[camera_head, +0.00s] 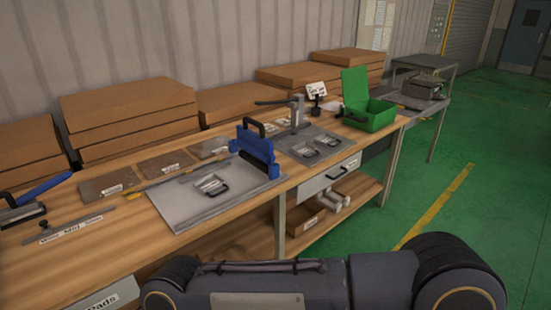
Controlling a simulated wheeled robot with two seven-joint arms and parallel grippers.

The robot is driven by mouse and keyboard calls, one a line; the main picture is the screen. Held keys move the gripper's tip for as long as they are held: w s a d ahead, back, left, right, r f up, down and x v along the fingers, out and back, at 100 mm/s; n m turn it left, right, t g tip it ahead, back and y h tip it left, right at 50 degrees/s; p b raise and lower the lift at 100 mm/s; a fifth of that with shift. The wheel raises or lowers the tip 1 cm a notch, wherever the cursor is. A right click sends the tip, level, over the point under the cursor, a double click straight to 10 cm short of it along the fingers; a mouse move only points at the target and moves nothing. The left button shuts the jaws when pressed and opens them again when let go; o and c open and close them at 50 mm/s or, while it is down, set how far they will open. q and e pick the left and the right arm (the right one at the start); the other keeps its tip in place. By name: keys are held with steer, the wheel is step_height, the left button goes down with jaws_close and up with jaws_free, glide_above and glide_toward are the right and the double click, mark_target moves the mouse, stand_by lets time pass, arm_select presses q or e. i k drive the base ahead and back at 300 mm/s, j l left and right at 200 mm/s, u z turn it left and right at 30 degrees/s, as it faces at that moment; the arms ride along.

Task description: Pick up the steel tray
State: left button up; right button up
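A flat grey metal tray or plate (185,213) lies on the wooden workbench in the middle of the view. A small metal piece with a dark handle (210,184) rests on it. A blue tool with a black handle (257,150) stands at its right edge. A second grey metal plate (292,139) lies farther back to the right, with similar small handled pieces (322,146). I cannot tell which of these is the steel tray. Neither gripper shows; only a dark arm of mine crosses the bottom of the view.
Cardboard boxes (130,108) line the wall behind the workbench (150,245). A lever press (297,113) and an open green box (369,100) stand at the right. A blue-handled tool (40,190) lies at the left. Green floor (480,200) is clear to the right.

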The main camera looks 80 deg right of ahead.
mark_target(207, 185)
steer(key=l+z, duration=0.15)
steer(key=z, duration=0.25)
steer(key=l+z, duration=0.15)
steer(key=z, duration=0.3)
steer(key=l+z, duration=0.15)
steer(key=z, duration=0.25)
steer(key=l+z, duration=0.15)
steer(key=z, duration=0.25)
steer(key=i+l+z, duration=0.35)
steer(key=l, duration=0.25)
steer(key=i+l+z, duration=0.35)
steer(key=i+l, duration=0.35)
steer(key=l, duration=0.15)
